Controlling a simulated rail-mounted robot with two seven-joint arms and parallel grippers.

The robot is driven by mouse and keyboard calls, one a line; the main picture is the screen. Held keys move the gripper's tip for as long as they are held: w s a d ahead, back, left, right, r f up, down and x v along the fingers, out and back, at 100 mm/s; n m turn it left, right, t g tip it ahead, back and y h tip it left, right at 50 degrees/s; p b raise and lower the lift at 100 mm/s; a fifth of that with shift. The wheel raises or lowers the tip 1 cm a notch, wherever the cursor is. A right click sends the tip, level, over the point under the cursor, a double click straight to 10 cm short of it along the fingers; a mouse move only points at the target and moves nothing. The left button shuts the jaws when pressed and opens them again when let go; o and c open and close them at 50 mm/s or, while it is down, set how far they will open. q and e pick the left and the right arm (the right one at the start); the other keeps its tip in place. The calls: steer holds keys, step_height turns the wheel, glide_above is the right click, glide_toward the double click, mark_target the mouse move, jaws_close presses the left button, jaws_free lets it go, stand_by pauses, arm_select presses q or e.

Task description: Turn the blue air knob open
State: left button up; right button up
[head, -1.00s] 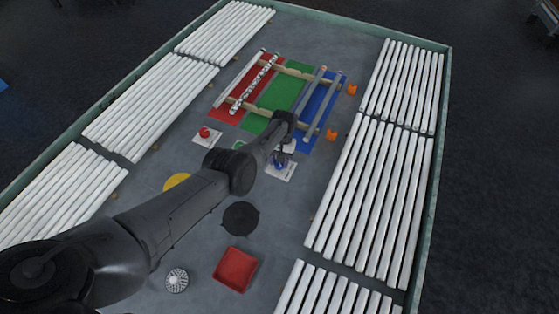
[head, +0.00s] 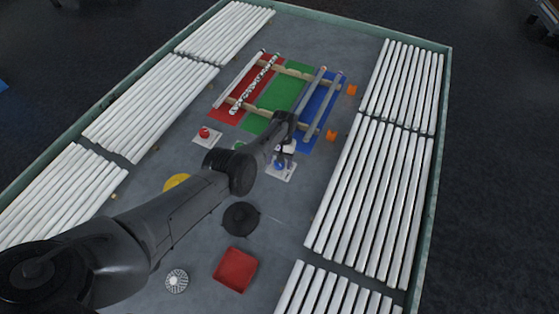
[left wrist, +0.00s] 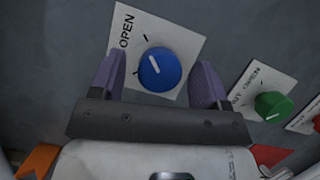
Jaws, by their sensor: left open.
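The blue air knob (left wrist: 160,69) sits on a white plate (left wrist: 186,40) marked OPEN, with a white pointer line on its face. The pointer is aslant, toward the upper left in the left wrist view. My left gripper (left wrist: 166,82) is open, with one purple finger on each side of the knob; I see gaps between the fingers and the knob. Whether the fingertips reach down beside it cannot be told. In the head view the left gripper (head: 284,157) is over the knob's plate (head: 283,173) and partly hides the knob (head: 280,164). My right gripper is not in view.
A green knob (left wrist: 273,104) is close by on its own plate, and a red knob (head: 204,132) is farther left. Coloured mats with tubes on rails (head: 277,98) lie beyond. A red tray (head: 235,269) and black disc (head: 241,218) are nearer. White tubes (head: 372,195) line the sides.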

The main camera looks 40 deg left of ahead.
arm_select(q)
steer(key=p+v, duration=0.1)
steer(key=v, duration=1.2)
steer(key=shift+r+p, duration=0.3)
steer(key=shift+r, duration=0.1)
steer(key=shift+w, duration=0.1)
